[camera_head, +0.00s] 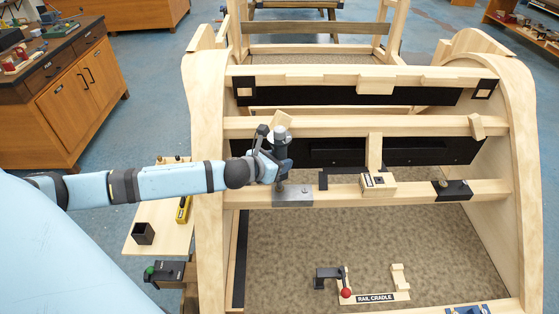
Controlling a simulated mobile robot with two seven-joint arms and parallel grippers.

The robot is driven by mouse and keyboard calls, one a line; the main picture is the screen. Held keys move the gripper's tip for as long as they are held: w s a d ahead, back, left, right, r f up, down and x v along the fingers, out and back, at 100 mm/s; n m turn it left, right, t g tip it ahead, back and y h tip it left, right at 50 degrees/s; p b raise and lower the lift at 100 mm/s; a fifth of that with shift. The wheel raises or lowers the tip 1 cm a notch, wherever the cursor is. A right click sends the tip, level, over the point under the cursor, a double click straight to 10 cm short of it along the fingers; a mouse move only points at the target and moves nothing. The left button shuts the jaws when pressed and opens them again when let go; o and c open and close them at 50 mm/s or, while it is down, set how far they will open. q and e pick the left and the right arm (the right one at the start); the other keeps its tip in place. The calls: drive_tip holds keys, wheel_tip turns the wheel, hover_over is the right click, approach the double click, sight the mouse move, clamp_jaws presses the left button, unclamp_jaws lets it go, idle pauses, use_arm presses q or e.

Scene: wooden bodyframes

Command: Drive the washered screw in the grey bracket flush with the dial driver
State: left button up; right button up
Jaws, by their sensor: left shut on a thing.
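My left gripper (281,163) is shut on the dial driver (280,133), a grey cylinder with a darker body held upright. The driver stands above the left part of the grey bracket (298,197), which is fixed on the wooden crossbar. The driver's lower end meets or nearly meets the bracket's top; I cannot tell whether it touches. The washered screw is too small and too covered by the driver to make out clearly. My right gripper is not in view.
A labelled wooden block (378,184) and a black bracket (452,189) sit further right on the crossbar (410,192). A rail cradle (375,297) with a red knob lies below. A side shelf (160,228) holds a black cup (143,233) and a yellow tool (183,210).

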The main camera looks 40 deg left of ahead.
use_arm(q)
drive_tip(key=shift+r+p, duration=0.15)
drive_tip(key=shift+p, duration=0.15)
drive_tip(key=shift+f+p, duration=0.5)
drive_tip(key=shift+p, duration=0.4)
idle(3.5)
drive_tip(key=shift+f+p, duration=0.25)
drive_tip(key=shift+p, duration=0.15)
idle(1.3)
drive_tip(key=shift+f, duration=0.3)
idle(1.2)
